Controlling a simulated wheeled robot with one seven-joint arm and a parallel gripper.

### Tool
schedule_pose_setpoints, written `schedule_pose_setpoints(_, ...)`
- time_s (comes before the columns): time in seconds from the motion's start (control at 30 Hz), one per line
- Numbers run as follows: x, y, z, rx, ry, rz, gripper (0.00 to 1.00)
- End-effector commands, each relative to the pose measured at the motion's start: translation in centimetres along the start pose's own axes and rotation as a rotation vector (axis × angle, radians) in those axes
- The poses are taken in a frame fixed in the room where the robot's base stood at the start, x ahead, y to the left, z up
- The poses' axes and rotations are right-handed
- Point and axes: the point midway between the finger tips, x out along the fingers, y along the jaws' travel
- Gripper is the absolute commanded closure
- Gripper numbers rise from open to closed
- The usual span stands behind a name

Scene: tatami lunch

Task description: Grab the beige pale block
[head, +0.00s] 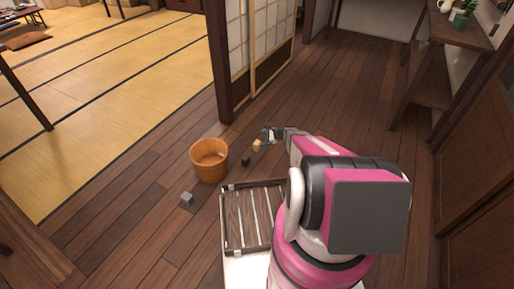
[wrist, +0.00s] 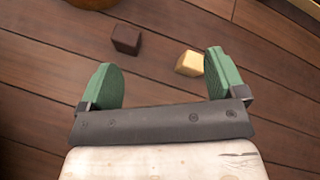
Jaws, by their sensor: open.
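The beige pale block (wrist: 189,63) lies on the dark wooden floor in the wrist view, just ahead of the right fingertip and close to it. It also shows in the head view as a small pale block (head: 257,143) beside my gripper's end. My gripper (wrist: 160,80) is open with green finger pads and nothing between them. In the head view my gripper (head: 268,134) reaches out low over the floor beyond my arm. I cannot tell whether the right finger touches the block.
A dark brown block (wrist: 126,39) lies left of the pale one. A wooden bucket (head: 209,161) stands left of the blocks, and its edge shows atop the wrist view. A grey block (head: 187,198) lies nearer. A slatted wooden rack (head: 230,216) is in front. A wooden post (head: 219,60) stands beyond.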

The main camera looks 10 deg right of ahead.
Motion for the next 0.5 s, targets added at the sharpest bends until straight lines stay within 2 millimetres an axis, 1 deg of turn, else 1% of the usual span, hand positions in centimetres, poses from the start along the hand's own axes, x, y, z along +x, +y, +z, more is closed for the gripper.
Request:
schedule_pose_setpoints(0.03, 1.9, -1.5, -4.2, 0.103, -0.029, -0.050, 0.11)
schedule_pose_setpoints(0.1, 3.1, -2.4, -7.5, 0.231, -0.070, -0.113, 0.11)
schedule_pose_setpoints(0.2, 4.2, -3.1, -11.1, 0.365, -0.114, -0.180, 0.11)
schedule_pose_setpoints(0.3, 4.6, -3.4, -12.8, 0.439, -0.141, -0.215, 0.11)
schedule_pose_setpoints(0.33, 4.7, -3.4, -13.0, 0.451, -0.145, -0.221, 0.11)
schedule_pose_setpoints(0.5, 5.8, -3.7, -13.1, 0.466, -0.151, -0.228, 0.11)
